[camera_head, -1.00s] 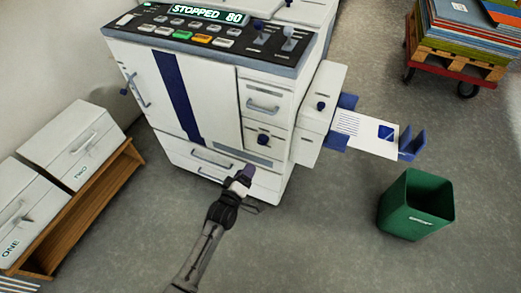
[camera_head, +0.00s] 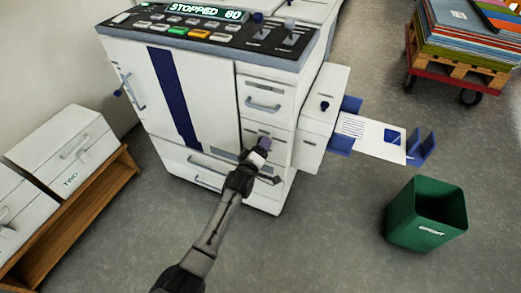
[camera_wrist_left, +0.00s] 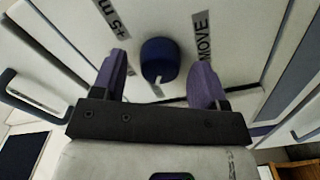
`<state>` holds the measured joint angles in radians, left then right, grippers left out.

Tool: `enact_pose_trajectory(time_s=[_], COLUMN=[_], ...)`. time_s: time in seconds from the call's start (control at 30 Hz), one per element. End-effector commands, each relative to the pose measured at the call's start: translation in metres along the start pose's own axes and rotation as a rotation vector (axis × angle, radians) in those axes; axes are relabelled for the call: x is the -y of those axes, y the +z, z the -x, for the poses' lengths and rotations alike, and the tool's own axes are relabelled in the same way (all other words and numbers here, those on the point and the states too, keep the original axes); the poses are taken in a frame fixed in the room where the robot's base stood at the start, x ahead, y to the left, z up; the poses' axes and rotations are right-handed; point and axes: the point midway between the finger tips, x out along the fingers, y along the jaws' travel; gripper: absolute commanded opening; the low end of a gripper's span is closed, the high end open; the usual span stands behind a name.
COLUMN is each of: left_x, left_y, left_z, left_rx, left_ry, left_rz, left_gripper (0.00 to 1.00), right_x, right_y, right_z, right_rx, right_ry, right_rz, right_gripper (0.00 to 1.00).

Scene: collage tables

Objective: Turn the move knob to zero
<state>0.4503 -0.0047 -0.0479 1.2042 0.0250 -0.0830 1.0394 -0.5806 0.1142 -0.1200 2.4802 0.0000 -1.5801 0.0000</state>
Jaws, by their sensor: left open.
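In the left wrist view the move knob (camera_wrist_left: 160,57) is a round dark blue knob on the white machine front, with a white mark at its lower edge. A "MOVE" label (camera_wrist_left: 203,38) is to its right and a "+5 m" label (camera_wrist_left: 108,16) to its upper left. My left gripper (camera_wrist_left: 161,63) is open, its two purple fingers on either side of the knob with gaps showing. In the head view my left gripper (camera_head: 262,149) is at the machine's lower right drawer area and hides the knob. The right gripper is not in view.
The white machine (camera_head: 215,97) has a display (camera_head: 203,12) reading "STOPPED" and a drawer handle (camera_head: 262,104) above my gripper. A paper tray (camera_head: 421,147) juts out on the right. A green bin (camera_head: 405,222) stands on open grey floor. White boxes (camera_head: 70,165) sit on a wooden shelf at left.

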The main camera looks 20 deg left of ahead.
Motion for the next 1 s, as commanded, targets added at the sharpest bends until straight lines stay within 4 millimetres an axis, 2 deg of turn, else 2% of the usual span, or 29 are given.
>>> enact_pose_trajectory(time_s=[0.37, 0.87, 1.0], left_x=[-0.0002, -0.0001, -0.0004], left_y=[0.0001, 0.0000, -0.0002], left_z=[-0.0030, -0.0029, -0.0029], left_rx=[0.000, 0.000, 0.000], left_ry=[0.000, 0.000, 0.000], left_rz=[0.000, 0.000, -0.004], left_gripper=[0.67, 0.20, 0.18], right_x=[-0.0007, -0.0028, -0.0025], right_y=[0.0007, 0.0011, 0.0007], right_z=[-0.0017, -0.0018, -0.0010], right_rx=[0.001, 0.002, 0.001], right_ry=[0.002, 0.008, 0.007], right_rz=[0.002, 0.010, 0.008], right_gripper=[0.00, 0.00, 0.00])
